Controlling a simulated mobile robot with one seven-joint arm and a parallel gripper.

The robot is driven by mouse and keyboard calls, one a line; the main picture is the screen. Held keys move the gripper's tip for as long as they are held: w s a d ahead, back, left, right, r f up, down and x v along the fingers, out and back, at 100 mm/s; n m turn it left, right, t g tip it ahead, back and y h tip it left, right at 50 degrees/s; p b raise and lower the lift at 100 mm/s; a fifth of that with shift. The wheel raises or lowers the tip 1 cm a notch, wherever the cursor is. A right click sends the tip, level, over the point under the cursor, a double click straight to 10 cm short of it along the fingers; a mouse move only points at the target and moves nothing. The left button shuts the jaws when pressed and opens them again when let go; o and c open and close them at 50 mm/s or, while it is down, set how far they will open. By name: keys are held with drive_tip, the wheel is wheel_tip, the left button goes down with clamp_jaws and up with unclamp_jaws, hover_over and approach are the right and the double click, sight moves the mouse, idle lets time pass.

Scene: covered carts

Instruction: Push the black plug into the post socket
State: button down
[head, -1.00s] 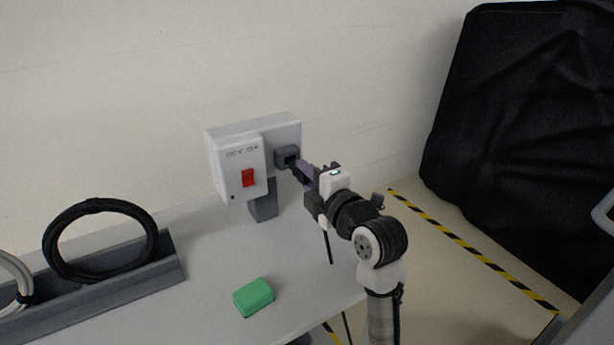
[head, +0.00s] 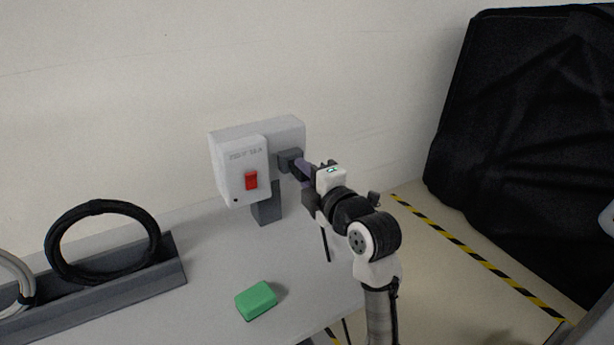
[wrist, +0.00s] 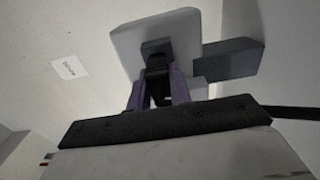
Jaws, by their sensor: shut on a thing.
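The black plug (wrist: 157,72) is between the purple fingers of my gripper (wrist: 158,92), which is shut on it. In the wrist view the plug's front meets the dark grey socket block (wrist: 157,47) on the grey post box. In the head view my gripper (head: 301,170) is at the right part of the box, level with the socket (head: 288,158). The plug is mostly hidden there by the fingers. How deep the plug sits in the socket cannot be told.
The grey box (head: 288,130) with a red switch (head: 251,180) stands on a dark post (head: 266,208). A green block (head: 256,300) lies on the table. A black cable coil (head: 100,206) rests in a grey rack at left. A black covered cart (head: 520,130) stands at right.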

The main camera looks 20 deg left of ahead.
drive_tip(key=shift+w+a, duration=0.35)
drive_tip(key=shift+a, duration=0.05)
drive_tip(key=c, duration=1.2)
unclamp_jaws()
drive_tip(key=b+v, duration=0.3)
drive_tip(key=v, duration=1)
drive_tip(key=shift+s+d+b, duration=0.2)
drive_tip(key=shift+d+b, duration=0.1)
